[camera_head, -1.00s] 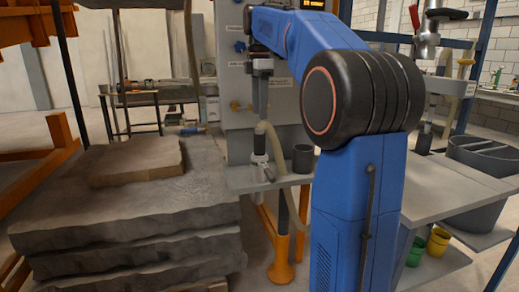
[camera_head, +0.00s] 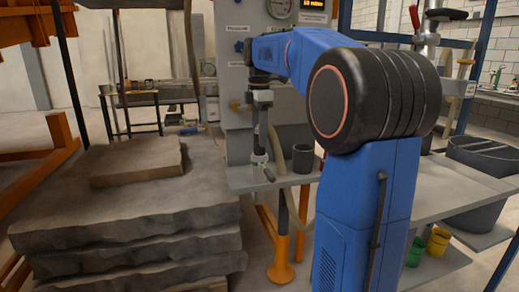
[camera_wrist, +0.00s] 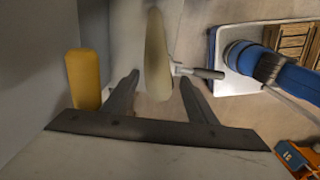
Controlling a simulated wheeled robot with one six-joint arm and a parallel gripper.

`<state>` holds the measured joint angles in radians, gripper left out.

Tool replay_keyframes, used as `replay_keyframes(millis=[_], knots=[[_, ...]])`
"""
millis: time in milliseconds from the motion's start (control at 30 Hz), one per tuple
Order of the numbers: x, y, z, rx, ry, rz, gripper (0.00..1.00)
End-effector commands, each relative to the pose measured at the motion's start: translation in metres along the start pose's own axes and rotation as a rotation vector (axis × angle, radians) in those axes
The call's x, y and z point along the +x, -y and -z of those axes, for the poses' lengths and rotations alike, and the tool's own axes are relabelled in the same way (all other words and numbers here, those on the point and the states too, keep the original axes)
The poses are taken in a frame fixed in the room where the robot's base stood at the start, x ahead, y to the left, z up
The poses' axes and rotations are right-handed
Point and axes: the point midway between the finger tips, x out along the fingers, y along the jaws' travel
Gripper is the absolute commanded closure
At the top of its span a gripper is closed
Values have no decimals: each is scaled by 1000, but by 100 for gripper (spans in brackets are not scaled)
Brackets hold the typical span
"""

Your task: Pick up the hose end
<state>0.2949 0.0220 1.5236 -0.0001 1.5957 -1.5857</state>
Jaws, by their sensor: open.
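The beige hose (camera_head: 279,140) shows behind my gripper (camera_head: 261,150) in the head view. Its lower length hangs below the shelf, and its upper part is largely hidden by my gripper. In the wrist view, the hose end (camera_wrist: 156,50) lies between the two spread fingers of my gripper (camera_wrist: 160,79), with gaps at the sides. The jaws are open, and I see no grip on the hose. A metal valve with a lever (camera_wrist: 200,73) sits beside the hose, near the right finger. In the head view, the valve (camera_head: 262,167) is just below the fingers.
A dark grey cup (camera_head: 303,158) stands on the narrow grey shelf (camera_head: 240,181) right of the valve. The panel (camera_head: 232,130) rises close behind. A yellow fitting (camera_wrist: 83,80) is left of the fingers. Stacked stone slabs (camera_head: 120,240) fill the left.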

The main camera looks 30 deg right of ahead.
Motion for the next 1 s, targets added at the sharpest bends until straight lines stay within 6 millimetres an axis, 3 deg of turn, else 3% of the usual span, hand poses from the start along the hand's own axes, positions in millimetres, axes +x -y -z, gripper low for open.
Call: replay_keyframes(millis=[100,300,333,667,1000], knots=[[0,0,0,0,0,0,50],[0,0,0,0,0,0,98],[0,0,0,0,0,0,100],[-2,0,0,0,0,-1,100],[-35,-1,0,0,0,-2,100]])
